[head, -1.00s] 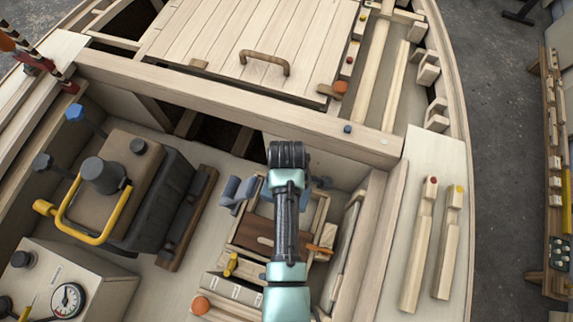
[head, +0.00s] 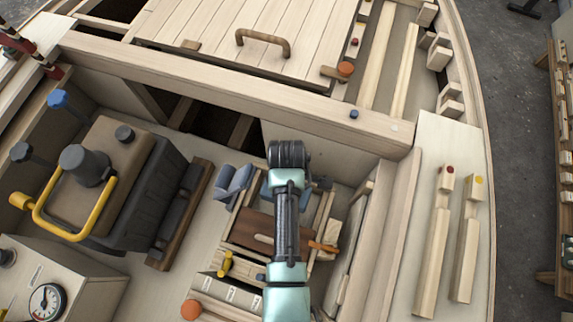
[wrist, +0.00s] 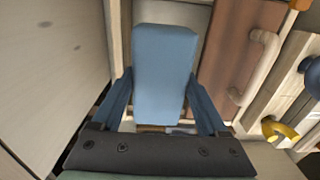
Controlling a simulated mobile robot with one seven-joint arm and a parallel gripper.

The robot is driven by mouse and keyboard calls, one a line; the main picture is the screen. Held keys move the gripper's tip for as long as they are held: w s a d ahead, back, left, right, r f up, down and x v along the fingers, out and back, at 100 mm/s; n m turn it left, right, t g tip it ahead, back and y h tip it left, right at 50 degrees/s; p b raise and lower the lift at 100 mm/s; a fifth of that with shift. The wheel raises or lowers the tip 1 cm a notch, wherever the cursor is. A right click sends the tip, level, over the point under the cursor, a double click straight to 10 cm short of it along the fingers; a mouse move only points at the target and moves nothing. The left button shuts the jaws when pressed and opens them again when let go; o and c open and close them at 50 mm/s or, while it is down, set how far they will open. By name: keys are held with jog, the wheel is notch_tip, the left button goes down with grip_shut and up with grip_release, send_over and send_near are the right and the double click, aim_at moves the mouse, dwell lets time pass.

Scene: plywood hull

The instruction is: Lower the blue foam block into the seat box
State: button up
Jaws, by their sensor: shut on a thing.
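The blue foam block (wrist: 165,72) is held between the two blue fingers of my gripper (wrist: 160,84) in the wrist view. In the head view only a part of the block (head: 267,191) shows beside my arm, which covers the rest. A light wooden frame, which looks like the seat box (head: 228,236), lies around and below my gripper in the head view. A brown board (head: 255,232) with a pale handle lies across it. It also shows right of the block in the wrist view (wrist: 229,45). I cannot tell whether the block is inside the box opening.
A dark machine with a yellow handle (head: 70,238) stands to the left. A long beam (head: 220,90) crosses behind my gripper. A yellow clamp-like piece (head: 225,264) and an orange-handled tool (head: 323,247) are close to my arm. Wooden side rails stand to the right.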

jog(key=shift+f+b, duration=2.6)
jog(key=shift+f, duration=1.4)
jog(key=o, duration=1.2)
jog(key=shift+o, duration=0.2)
notch_tip(320, 180, up, 13)
jog(key=p, duration=0.3)
jog(key=shift+p, duration=0.4)
jog(key=shift+s, duration=0.1)
